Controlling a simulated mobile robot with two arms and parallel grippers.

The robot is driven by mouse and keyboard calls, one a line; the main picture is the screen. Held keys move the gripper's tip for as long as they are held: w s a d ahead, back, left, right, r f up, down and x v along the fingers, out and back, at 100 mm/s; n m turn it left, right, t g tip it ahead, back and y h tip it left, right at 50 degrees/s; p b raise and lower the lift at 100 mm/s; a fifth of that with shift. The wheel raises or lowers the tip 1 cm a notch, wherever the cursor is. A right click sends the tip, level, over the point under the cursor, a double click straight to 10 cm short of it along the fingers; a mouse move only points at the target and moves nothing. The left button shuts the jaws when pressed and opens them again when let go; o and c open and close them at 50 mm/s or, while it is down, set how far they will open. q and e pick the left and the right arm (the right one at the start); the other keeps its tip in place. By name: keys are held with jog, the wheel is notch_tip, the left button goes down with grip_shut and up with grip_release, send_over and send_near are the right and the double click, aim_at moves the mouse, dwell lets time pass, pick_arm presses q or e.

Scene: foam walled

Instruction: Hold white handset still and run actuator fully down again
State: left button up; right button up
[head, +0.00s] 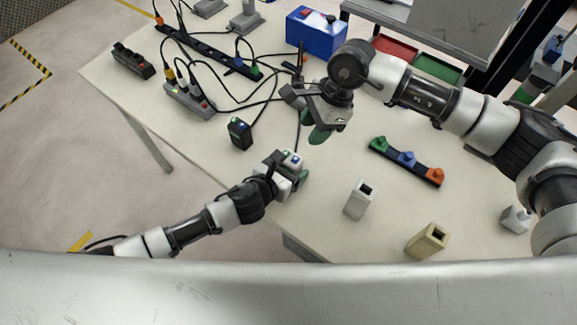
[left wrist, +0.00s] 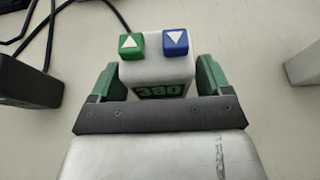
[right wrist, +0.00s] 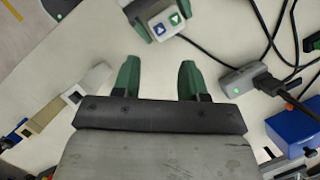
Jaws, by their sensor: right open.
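The white handset (left wrist: 157,70) has a green up-arrow button (left wrist: 131,43) and a blue down-arrow button (left wrist: 175,41), with a green number label below. My left gripper (head: 287,178) is shut on it, a green finger on each side; the handset also shows in the head view (head: 290,160). My right gripper (head: 314,126) is open and empty, above the table just beyond the handset. In the right wrist view its fingers (right wrist: 158,80) are apart, with the handset's buttons (right wrist: 166,23) ahead. I cannot tell which device is the actuator.
A black handset (head: 239,133) stands left of my left gripper. Grey and black power strips (head: 189,99) with cables lie at the left and back, near a blue box (head: 316,32). A strip with coloured knobs (head: 406,161) and upright holders (head: 359,200) stand to the right.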

pick_arm(q)
jog(key=c, duration=0.8)
pick_arm(e)
jog(key=shift+c, duration=0.4)
pick_arm(q)
jog(key=shift+c, duration=0.2)
pick_arm(e)
grip_shut()
dwell(0.4)
